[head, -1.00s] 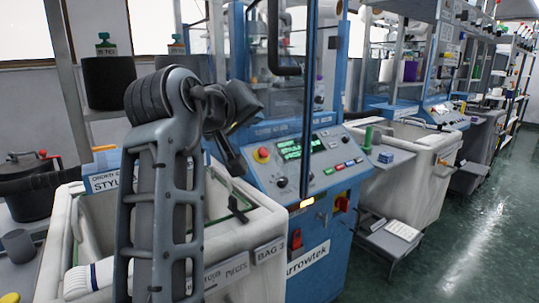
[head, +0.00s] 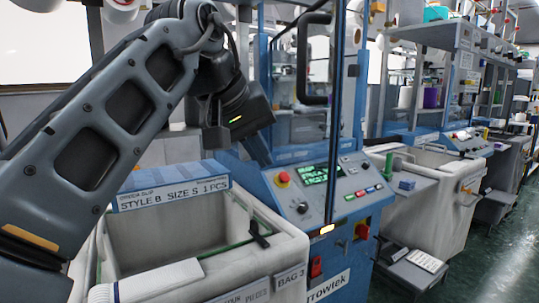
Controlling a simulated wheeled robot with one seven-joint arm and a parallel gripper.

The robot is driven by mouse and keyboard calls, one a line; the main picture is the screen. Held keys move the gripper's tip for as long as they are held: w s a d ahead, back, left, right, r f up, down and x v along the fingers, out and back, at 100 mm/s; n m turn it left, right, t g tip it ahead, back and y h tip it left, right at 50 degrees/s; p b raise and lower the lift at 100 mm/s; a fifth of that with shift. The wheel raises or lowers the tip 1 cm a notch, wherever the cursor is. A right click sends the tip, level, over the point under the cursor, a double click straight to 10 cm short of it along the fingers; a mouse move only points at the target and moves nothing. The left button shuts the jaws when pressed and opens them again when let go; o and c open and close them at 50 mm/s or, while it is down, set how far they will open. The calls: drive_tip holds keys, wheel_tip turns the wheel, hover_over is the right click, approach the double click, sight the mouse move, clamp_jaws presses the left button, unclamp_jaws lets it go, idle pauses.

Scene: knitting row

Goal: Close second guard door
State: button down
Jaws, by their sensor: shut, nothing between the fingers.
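The near blue knitting machine has a clear guard door (head: 290,115) with a blue-and-dark frame and a black bar handle (head: 308,58). Its tall edge comes down in front of the control panel, so it appears swung out. The frames do not number the doors, so I cannot tell which is the second. My gripper (head: 260,152) is shut and empty, pointing down and right. In the picture it lies left of the handle and lower; any contact with the door cannot be made out. My arm hides part of the machine's left side.
A control panel (head: 325,185) with a green display and a red button sits below the door. A white bin (head: 215,270) stands front left. Another bin (head: 440,185) and a grey low cart (head: 415,270) stand right. Green floor (head: 490,265) is open at right.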

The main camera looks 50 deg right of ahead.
approach(307, 194)
wheel_tip(307, 194, down, 4)
drive_tip(key=w, duration=0.2)
drive_tip(key=shift+s+d+r+p, duration=0.1)
drive_tip(key=shift+s+d+p, duration=0.2)
drive_tip(key=shift+s+d, duration=0.3)
drive_tip(key=shift+s+d+r+p, duration=0.1)
drive_tip(key=shift+s+d+p, duration=0.25)
drive_tip(key=shift+d, duration=0.4)
